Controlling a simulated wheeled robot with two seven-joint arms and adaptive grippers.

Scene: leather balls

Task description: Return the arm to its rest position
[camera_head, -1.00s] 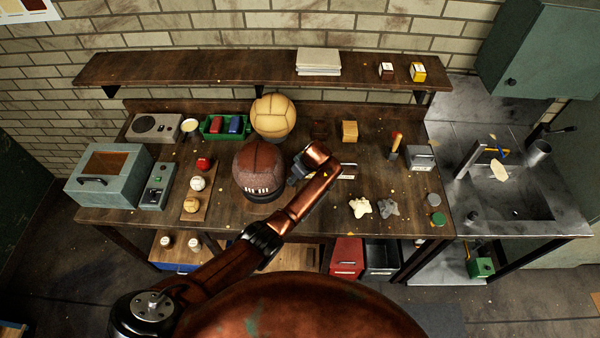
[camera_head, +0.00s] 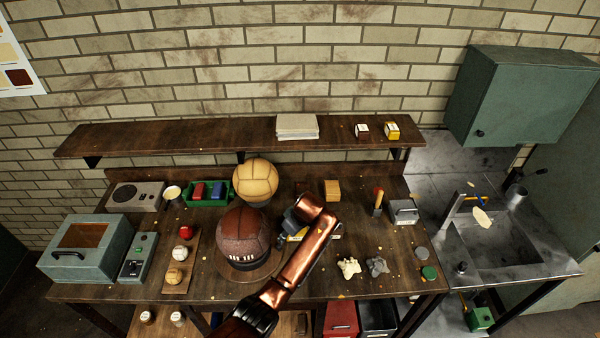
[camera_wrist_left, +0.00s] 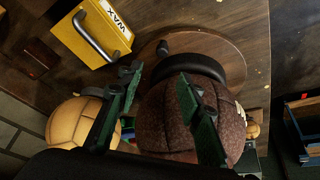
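My left arm reaches over the bench, and its gripper (camera_head: 288,228) is just right of a brown leather ball (camera_head: 242,236) in the head view. The ball sits on a dark ring stand on a round wooden board (camera_head: 232,279). In the left wrist view the two green fingers (camera_wrist_left: 158,84) are spread apart with nothing visibly held between them. The brown ball (camera_wrist_left: 178,117) shows behind and between them, and a tan ball (camera_wrist_left: 72,125) lies beyond the left finger. The tan ball (camera_head: 255,179) is behind the brown one in the head view. My right gripper is out of view.
A yellow wax box (camera_wrist_left: 98,30) with a handle stands close to the gripper. A wooden block (camera_head: 331,190) and a green tray (camera_head: 222,199) are farther back. A shelf (camera_head: 200,138) spans the bench's rear.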

